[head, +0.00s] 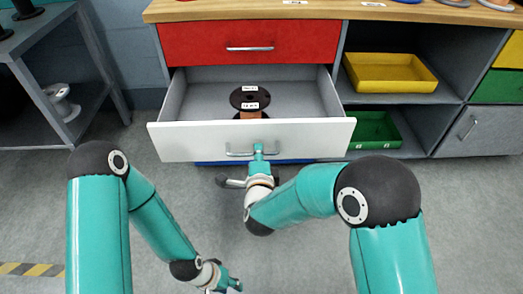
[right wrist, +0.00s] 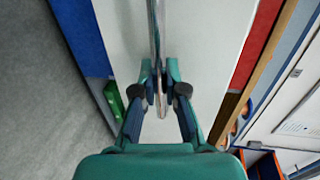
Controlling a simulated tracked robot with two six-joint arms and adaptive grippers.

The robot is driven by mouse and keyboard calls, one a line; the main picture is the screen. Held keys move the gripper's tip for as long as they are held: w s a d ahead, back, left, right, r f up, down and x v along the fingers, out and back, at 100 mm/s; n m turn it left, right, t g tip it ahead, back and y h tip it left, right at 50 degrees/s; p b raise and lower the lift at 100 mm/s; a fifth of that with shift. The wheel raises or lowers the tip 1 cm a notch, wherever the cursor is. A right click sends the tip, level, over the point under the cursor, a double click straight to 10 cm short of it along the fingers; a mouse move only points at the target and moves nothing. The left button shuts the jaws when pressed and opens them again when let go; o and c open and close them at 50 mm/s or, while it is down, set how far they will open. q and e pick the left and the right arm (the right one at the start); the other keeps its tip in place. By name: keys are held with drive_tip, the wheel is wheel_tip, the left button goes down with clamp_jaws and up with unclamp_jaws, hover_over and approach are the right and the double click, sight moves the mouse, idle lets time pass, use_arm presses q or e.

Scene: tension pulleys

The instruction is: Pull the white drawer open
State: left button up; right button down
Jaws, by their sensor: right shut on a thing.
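The white drawer (head: 190,140) stands pulled out from the cabinet, its grey inside showing, with a dark spool (head: 250,97) standing in it. Its metal handle (head: 235,153) runs across the middle of the front; in the right wrist view the handle (right wrist: 155,30) runs upright between the fingers. My right gripper (head: 259,149) is shut on the handle, and it also shows in the right wrist view (right wrist: 160,85). My left gripper (head: 230,283) is low over the floor, away from the drawer; its jaw opening is too small to make out.
A closed red drawer (head: 248,43) is above, and a blue front (head: 210,162) shows below. Yellow (head: 388,86) and green (head: 385,142) trays sit on shelves at the right. A grey rack (head: 90,98) with a pale spool (head: 62,103) stands left. The floor ahead is clear.

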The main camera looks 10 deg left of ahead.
drive_tip(key=shift+s+f, duration=0.15)
drive_tip(key=shift+f, duration=0.1)
drive_tip(key=c, duration=1.3)
unclamp_jaws()
drive_tip(key=shift+o, duration=0.5)
drive_tip(key=shift+r, duration=0.15)
drive_tip(key=v, duration=0.7)
drive_tip(key=shift+s, duration=0.15)
